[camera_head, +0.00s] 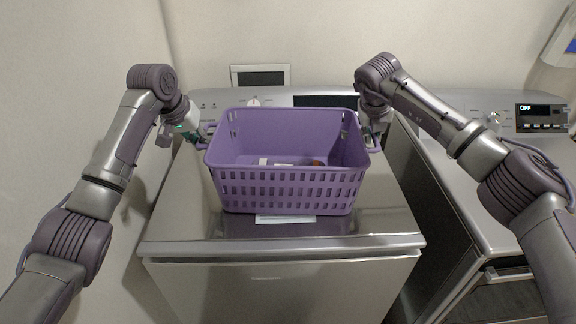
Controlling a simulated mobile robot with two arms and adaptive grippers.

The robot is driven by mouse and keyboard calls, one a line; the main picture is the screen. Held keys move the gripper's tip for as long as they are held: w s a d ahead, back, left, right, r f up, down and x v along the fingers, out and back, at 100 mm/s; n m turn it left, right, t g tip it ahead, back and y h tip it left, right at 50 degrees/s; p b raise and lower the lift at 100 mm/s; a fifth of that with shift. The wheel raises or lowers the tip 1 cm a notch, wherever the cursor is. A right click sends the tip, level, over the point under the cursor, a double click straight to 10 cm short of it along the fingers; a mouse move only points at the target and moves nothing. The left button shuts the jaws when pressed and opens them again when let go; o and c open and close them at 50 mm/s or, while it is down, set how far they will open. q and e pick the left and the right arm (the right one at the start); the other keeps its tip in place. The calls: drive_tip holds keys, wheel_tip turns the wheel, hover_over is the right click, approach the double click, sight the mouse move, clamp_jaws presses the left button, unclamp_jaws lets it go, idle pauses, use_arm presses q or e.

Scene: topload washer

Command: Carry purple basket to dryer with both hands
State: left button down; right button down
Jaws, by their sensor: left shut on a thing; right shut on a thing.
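The purple basket (287,190) is upright at the middle of the view, over the top of the silver machine (200,215) in front of me. Whether its base touches that top I cannot tell. A few small items (285,163), one white and one reddish, show inside it. My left gripper (204,133) is shut on the basket's left handle. My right gripper (372,138) is shut on its right handle. The fingertips are partly hidden by the basket and handles. I cannot tell from its look which machine is the dryer.
A second silver machine (455,185) stands to the right, with a display (541,111) reading OFF and a dark front door (500,300). A narrow gap separates the two machines. A wall (80,90) is close on the left. A control panel runs behind the basket.

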use_arm(q)
drive_tip(key=shift+r, duration=0.2)
use_arm(e)
drive_tip(key=shift+r, duration=0.1)
